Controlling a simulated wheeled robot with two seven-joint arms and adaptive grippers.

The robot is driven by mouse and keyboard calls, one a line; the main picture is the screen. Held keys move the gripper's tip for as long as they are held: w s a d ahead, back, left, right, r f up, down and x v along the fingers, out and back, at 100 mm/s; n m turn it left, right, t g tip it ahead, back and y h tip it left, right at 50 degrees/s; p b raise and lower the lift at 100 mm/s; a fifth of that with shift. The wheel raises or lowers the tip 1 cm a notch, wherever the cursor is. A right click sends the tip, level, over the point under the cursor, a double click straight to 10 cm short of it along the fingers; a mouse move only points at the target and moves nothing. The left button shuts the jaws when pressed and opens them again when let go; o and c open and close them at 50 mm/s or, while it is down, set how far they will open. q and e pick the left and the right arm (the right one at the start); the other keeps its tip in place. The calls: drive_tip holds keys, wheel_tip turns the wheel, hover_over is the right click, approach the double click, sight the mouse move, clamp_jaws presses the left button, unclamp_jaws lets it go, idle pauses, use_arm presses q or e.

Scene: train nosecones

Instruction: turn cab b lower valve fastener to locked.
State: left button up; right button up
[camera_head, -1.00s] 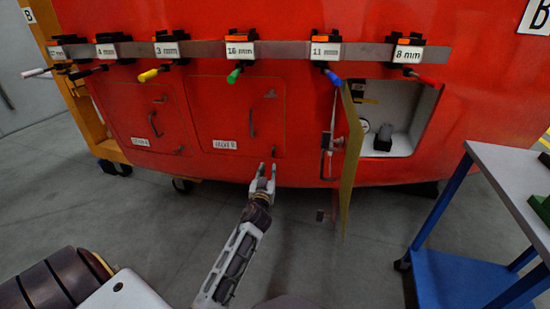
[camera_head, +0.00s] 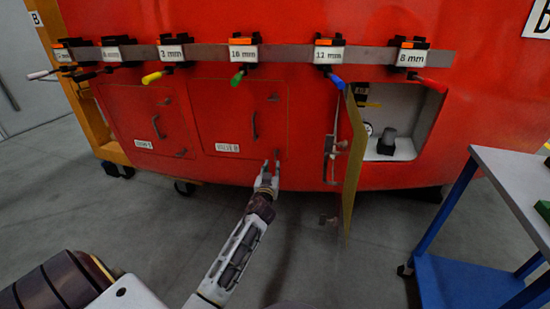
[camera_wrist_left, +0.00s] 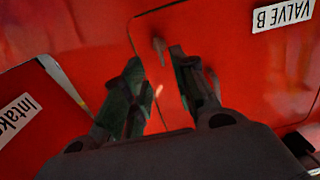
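The Valve B panel (camera_head: 225,110) is a closed red door with a curved handle, a label and small fasteners along its right edge. The lower valve fastener (camera_wrist_left: 160,47) shows in the left wrist view as a small dark tab just beyond and between the fingertips, touching neither as far as I can see. My left gripper (camera_head: 271,166) is open and empty at the panel's lower right corner; its two fingers (camera_wrist_left: 160,82) stand apart in the wrist view. The fingers largely hide the fastener in the head view. My right gripper is not in view.
The Intake panel (camera_head: 145,120) is left of the Valve B panel. An open yellowish door (camera_head: 354,165) sticks out to the right, beside an open compartment (camera_head: 400,135). Clamps with coloured handles hang on a rail (camera_head: 290,53) above. A blue-legged table (camera_head: 510,180) stands at right.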

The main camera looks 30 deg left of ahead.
sight(275, 157)
use_arm(q)
drive_tip(key=x, duration=0.4)
drive_tip(key=shift+w+a+b, duration=0.2)
drive_tip(key=shift+w+b, duration=0.1)
drive_tip(key=shift+b, duration=0.05)
drive_tip(key=shift+w+a, duration=0.25)
drive_tip(key=shift+w, duration=0.4)
drive_tip(key=shift+w+a+b, duration=0.3)
drive_tip(key=shift+w, duration=0.35)
drive_tip(key=shift+x, duration=0.9)
drive_tip(key=shift+w, duration=0.15)
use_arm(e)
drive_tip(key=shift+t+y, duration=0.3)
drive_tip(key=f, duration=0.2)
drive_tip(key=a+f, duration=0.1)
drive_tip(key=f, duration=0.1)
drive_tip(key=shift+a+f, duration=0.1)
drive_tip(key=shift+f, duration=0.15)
use_arm(q)
clamp_jaws()
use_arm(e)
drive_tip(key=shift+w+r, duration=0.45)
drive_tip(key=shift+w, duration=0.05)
